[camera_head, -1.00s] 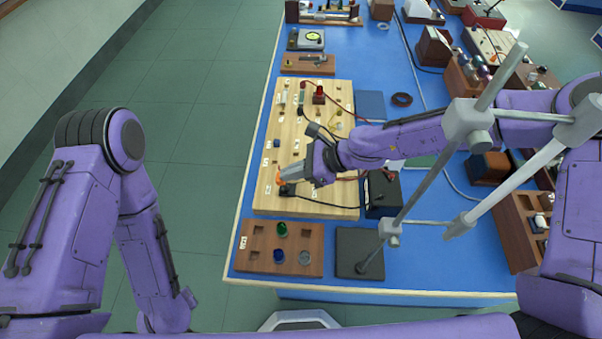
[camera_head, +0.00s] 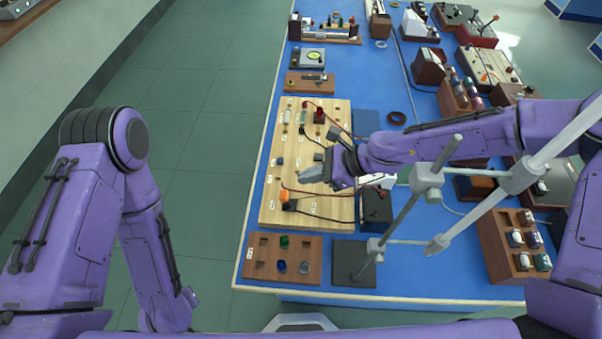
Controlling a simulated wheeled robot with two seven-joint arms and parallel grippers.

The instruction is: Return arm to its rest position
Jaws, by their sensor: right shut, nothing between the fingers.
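My right arm is purple and reaches in from the right over the blue bench. My right gripper (camera_head: 312,173) is shut and empty above the pale wooden board (camera_head: 306,107), pointing left. An orange-and-black part (camera_head: 285,198) sits on the board below and left of the gripper, apart from it, with a black cable running off to the right. My left arm hangs folded at the left over the floor; its gripper is out of view.
A metal rod stand (camera_head: 399,217) on a dark base (camera_head: 354,264) rises in front of my right forearm. A black box (camera_head: 376,208) stands right of the board. Racks and instruments line the right side. Floor at left is clear.

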